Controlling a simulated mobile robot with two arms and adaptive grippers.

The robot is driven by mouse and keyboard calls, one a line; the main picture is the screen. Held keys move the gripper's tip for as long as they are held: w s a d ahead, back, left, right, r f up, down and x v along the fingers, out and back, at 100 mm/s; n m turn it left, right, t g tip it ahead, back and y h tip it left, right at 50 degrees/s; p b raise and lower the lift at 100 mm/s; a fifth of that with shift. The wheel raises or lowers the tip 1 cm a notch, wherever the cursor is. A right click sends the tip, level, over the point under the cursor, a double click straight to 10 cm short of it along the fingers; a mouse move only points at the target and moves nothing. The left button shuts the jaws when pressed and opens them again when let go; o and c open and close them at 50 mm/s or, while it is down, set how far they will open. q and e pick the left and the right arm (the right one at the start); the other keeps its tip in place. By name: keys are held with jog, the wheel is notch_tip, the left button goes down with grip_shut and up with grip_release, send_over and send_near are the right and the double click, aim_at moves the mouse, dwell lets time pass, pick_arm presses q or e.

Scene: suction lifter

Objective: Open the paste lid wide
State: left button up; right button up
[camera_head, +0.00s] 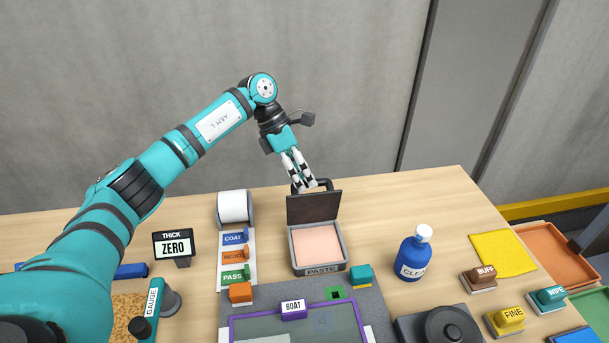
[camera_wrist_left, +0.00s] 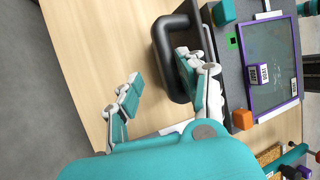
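The paste box (camera_head: 319,270) is a grey case with pale pink paste and a "PASTE" label, standing mid-table. Its dark lid (camera_head: 313,207) stands up at the back edge, so the box is open. A dark loop handle (camera_head: 328,184) is on the lid's top edge; it also shows in the left wrist view (camera_wrist_left: 160,50). My left gripper (camera_head: 304,187) is at this handle, behind the lid's top edge. In the left wrist view its fingers (camera_wrist_left: 160,82) are apart, one overlapping the handle and one clear of it. Whether they touch is unclear. My right gripper is not in view.
A blue bottle (camera_head: 412,257) stands right of the box. A paper roll (camera_head: 233,207) and a "ZERO" display (camera_head: 174,245) stand left. A purple-framed screen (camera_head: 365,338) lies in front. Bare table (camera_head: 420,195) is free behind and right of the lid.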

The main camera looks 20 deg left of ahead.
pick_arm(q)
jog(key=shift+s+a+f, duration=0.15)
jog(key=shift+a+f, duration=0.2)
jog(key=shift+a, duration=0.1)
jog(key=d+v, duration=0.1)
jog(key=v, duration=1.1)
jog(key=shift+r, duration=0.35)
jog(key=shift+a, duration=0.1)
